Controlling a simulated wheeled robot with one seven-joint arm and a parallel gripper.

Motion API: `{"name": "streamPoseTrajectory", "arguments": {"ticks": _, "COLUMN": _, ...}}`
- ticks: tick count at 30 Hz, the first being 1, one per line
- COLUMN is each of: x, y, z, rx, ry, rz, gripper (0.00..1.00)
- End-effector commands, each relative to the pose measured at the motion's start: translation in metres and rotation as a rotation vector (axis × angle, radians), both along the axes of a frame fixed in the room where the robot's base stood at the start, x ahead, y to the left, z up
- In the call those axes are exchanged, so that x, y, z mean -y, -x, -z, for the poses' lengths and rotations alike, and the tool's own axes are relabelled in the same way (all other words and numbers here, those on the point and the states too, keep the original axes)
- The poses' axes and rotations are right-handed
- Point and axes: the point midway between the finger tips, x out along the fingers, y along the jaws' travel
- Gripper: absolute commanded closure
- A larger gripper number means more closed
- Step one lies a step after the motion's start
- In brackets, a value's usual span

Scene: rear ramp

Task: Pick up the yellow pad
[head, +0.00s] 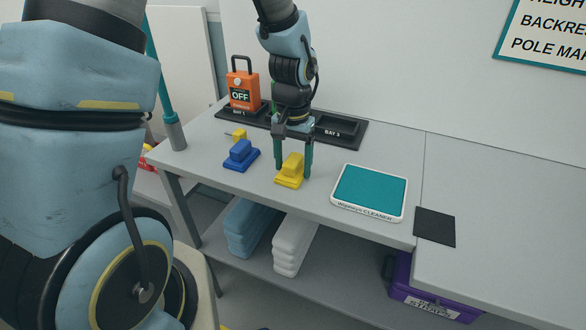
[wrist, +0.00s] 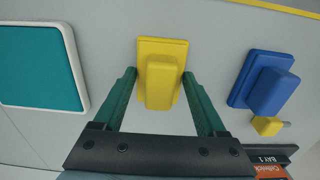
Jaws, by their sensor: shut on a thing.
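The yellow pad (head: 289,172) is a block with a raised grip on a flat base, on or just above the grey table in the head view. My gripper (head: 293,172) points down over it with one green finger on each side. In the wrist view my gripper (wrist: 159,76) is shut on the yellow pad (wrist: 160,80), its fingertips at the pad's side edges. I cannot tell whether the pad's underside touches the table.
A blue pad (head: 240,155) lies to the left, with a small yellow piece (head: 237,134) behind it. A teal-topped white tray (head: 369,191) is to the right, then a black mat (head: 435,226). Black bays (head: 345,128) and an orange OFF tag (head: 243,82) stand behind.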

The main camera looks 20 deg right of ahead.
Motion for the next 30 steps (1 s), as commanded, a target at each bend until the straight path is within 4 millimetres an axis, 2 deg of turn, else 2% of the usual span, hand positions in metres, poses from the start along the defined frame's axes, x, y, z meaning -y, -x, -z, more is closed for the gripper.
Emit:
{"name": "streamPoseTrajectory", "arguments": {"ticks": 3, "x": 0.000, "y": 0.000, "z": 0.000, "rx": 0.000, "ry": 0.000, "rz": 0.000, "gripper": 0.80}}
{"name": "streamPoseTrajectory", "arguments": {"ticks": 11, "x": 0.000, "y": 0.000, "z": -0.004, "rx": 0.001, "ry": 0.001, "rz": 0.000, "gripper": 0.80}}
{"name": "streamPoseTrajectory", "arguments": {"ticks": 14, "x": 0.001, "y": -0.001, "z": -0.016, "rx": 0.004, "ry": 0.003, "rz": -0.001, "gripper": 0.80}}
{"name": "streamPoseTrajectory", "arguments": {"ticks": 24, "x": 0.000, "y": -0.001, "z": -0.079, "rx": 0.004, "ry": 0.003, "rz": -0.001, "gripper": 0.80}}
{"name": "streamPoseTrajectory", "arguments": {"ticks": 30, "x": 0.000, "y": 0.000, "z": -0.098, "rx": 0.001, "ry": 0.001, "rz": 0.000, "gripper": 0.80}}
